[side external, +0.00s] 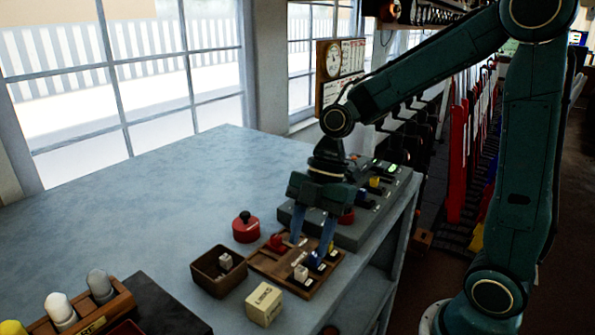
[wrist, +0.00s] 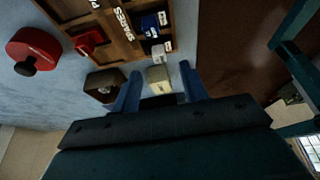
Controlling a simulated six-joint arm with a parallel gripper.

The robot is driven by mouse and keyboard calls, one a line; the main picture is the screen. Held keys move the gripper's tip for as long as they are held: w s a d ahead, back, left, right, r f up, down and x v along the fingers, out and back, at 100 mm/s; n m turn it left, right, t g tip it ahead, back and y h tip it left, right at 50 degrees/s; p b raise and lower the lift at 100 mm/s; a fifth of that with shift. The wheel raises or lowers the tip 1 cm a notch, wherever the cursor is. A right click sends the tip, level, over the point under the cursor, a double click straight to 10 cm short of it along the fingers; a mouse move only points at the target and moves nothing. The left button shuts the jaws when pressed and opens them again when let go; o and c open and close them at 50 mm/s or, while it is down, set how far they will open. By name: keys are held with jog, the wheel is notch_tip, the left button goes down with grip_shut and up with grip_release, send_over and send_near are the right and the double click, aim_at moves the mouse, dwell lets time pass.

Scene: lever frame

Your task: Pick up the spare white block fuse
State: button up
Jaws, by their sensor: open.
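The spare white block fuse (side external: 300,272) sits in a compartment at the near edge of the wooden spares tray (side external: 262,262). In the wrist view the white fuse (wrist: 159,51) lies just beyond the fingers, between the tray's blue fuse (wrist: 150,25) and a cream box. My gripper (side external: 309,246) is open and empty, pointing down over the tray with its blue fingers apart. In the wrist view the gripper (wrist: 160,75) frames the cream box (wrist: 157,78) between its fingers. Whether the fingertips touch anything in the tray I cannot tell.
A red fuse (side external: 277,242) and a blue fuse (side external: 314,259) share the tray. A wooden bin (side external: 212,281) holding another white piece stands left of it. A red knobbed device (side external: 246,228) and a grey control panel (side external: 350,232) stand behind.

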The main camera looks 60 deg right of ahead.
aim_at(301, 268)
jog(key=shift+f, duration=0.1)
jog(key=shift+x, duration=2.55)
jog(key=shift+a, duration=0.1)
jog(key=shift+c, duration=0.4)
grip_shut()
